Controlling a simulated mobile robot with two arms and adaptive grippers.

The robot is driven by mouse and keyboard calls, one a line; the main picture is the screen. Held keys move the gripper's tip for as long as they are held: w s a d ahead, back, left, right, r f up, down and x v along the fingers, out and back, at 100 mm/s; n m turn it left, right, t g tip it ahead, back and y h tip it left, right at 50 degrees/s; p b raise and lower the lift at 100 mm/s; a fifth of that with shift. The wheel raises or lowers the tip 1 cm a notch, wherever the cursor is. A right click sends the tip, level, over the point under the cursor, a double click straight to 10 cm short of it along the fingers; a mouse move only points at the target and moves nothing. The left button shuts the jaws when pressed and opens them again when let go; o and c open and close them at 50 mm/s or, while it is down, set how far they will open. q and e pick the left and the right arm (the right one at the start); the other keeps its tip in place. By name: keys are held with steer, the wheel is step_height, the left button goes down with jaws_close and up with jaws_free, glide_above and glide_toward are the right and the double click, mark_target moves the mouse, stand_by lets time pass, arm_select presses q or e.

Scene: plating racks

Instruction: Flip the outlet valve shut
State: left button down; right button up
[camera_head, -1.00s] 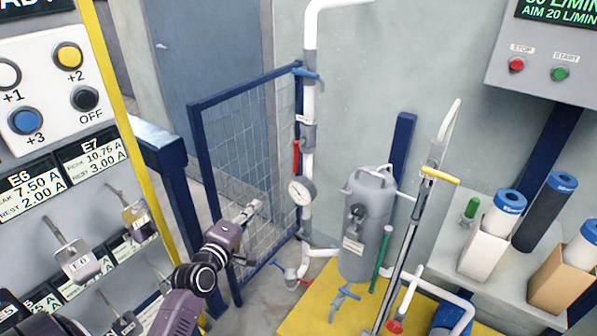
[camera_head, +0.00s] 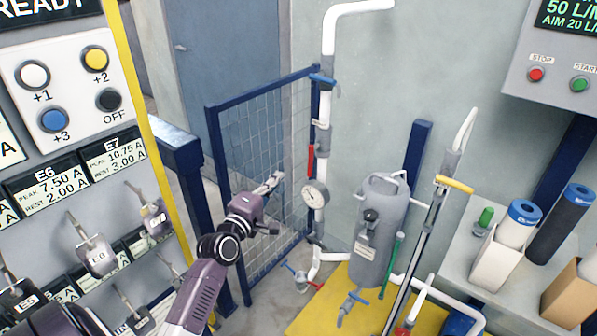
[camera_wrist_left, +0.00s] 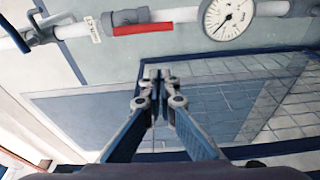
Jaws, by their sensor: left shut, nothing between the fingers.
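A white upright pipe (camera_head: 326,105) on the back wall carries several valves. A blue lever (camera_head: 322,80) is at its top and a red lever (camera_head: 311,160) lies along the pipe lower down. The red lever (camera_wrist_left: 143,28) also shows in the left wrist view, lying along the pipe. More blue levers show by the pipe's foot (camera_head: 300,278) and under the grey filter vessel (camera_head: 358,298). I cannot read which is the outlet valve. My left gripper (camera_head: 275,180) is shut and empty, in front of the mesh panel and left of the pipe. Its closed fingertips (camera_wrist_left: 157,75) touch no valve. My right gripper is out of view.
A pressure gauge (camera_head: 315,194) sits on the pipe below the red lever. A blue-framed mesh panel (camera_head: 262,150) stands left of the pipe. The grey filter vessel (camera_head: 383,225) and a yellow-handled tool (camera_head: 455,184) stand to the right. A switch panel (camera_head: 75,80) fills the left.

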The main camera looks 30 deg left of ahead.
mark_target(310, 161)
arm_select(q)
steer(key=w+d+p, duration=0.1)
steer(key=w+d, duration=0.2)
steer(key=w, duration=0.3)
steer(key=shift+w+p, duration=0.2)
steer(key=shift+p, duration=0.1)
steer(key=shift+f, duration=0.1)
steer(key=shift+d+n+p, duration=0.2)
steer(key=shift+n+p, duration=0.2)
steer(key=shift+p, duration=0.2)
